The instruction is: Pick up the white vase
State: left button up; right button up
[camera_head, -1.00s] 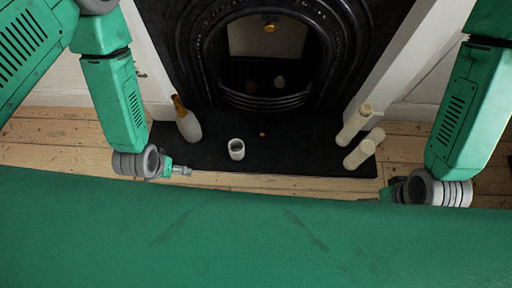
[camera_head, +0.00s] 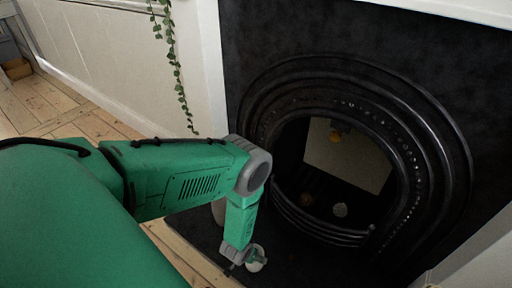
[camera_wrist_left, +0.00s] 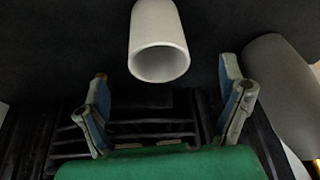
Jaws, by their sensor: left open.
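The white vase (camera_wrist_left: 160,42) is a plain, open-mouthed cylinder, its mouth facing me in the left wrist view. In the head view only part of the white vase (camera_head: 258,264) shows behind my left gripper (camera_head: 242,264), low in the picture on the dark hearth. In the left wrist view the fingers of my left gripper (camera_wrist_left: 164,72) are spread wide with nothing between them; the vase lies ahead of the gap, apart from both fingers. My right gripper is out of both current views.
A larger pale bottle (camera_wrist_left: 284,92) stands close to the right finger in the wrist view; in the head view it is mostly hidden by my arm. The black fireplace (camera_head: 400,130) rises behind. A trailing plant (camera_head: 176,70) hangs at the wall.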

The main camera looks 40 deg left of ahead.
aim_at(255, 267)
pick_arm(q)
jog(key=shift+w+d+f+b, duration=0.1)
jog(key=shift+w+f+b, duration=0.15)
jog(key=shift+f, duration=0.2)
jog(key=shift+w+d+f+b, duration=0.1)
jog(key=shift+w+f+b, duration=0.1)
jog(key=shift+f, duration=0.25)
jog(key=b+x, duration=0.2)
jog(key=x, duration=0.1)
jog(key=b+x, duration=0.1)
jog(key=x, duration=0.1)
jog(key=shift+a+f, duration=0.1)
jog(key=shift+a, duration=0.2)
jog(key=shift+w+d+r, duration=0.1)
jog(key=shift+d+r, duration=0.05)
jog(key=shift+r, duration=0.05)
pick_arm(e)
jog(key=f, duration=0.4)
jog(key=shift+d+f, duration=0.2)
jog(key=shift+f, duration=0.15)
pick_arm(q)
jog(key=shift+c, duration=0.4)
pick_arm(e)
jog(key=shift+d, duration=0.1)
pick_arm(q)
jog(key=c, duration=1.4)
jog(key=shift+c, duration=0.7)
